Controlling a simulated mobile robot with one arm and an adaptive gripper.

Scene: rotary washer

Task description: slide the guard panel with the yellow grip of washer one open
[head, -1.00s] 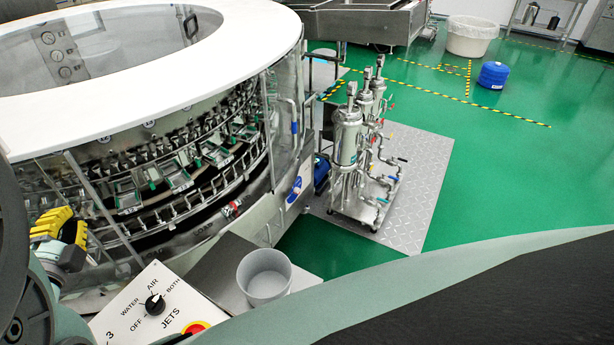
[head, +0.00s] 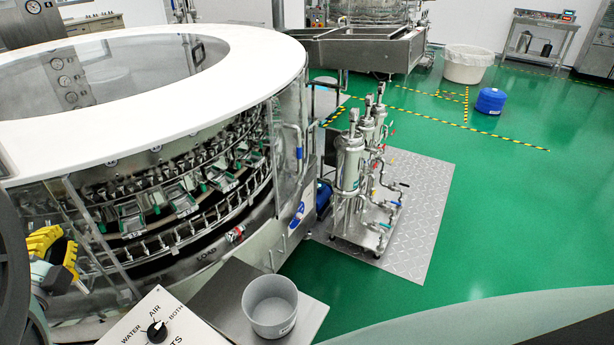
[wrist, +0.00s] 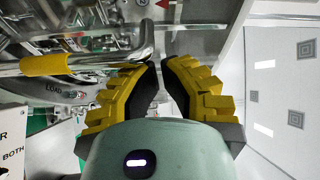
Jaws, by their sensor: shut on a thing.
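Washer one (head: 150,115) is the big round machine with a white top ring at the left of the head view. A clear guard panel (head: 88,225) with a metal edge post stands at its front left. In the wrist view a bent metal handle bar carries the yellow grip (wrist: 45,64), left of my fingertips. My gripper (wrist: 160,66), with yellow ribbed fingers, is closed at the bare bent end of this handle; the exact contact is partly hidden. In the head view my gripper (head: 66,248) is at the left edge, beside the panel, and the yellow grip cannot be made out.
A control box (head: 140,325) with a jets knob and a grey bucket (head: 270,305) on a steel shelf stand in front of the washer. Another handle with a blue grip (head: 299,153) is farther right. A filter skid (head: 350,170) stands on a metal plate. Green floor beyond is open.

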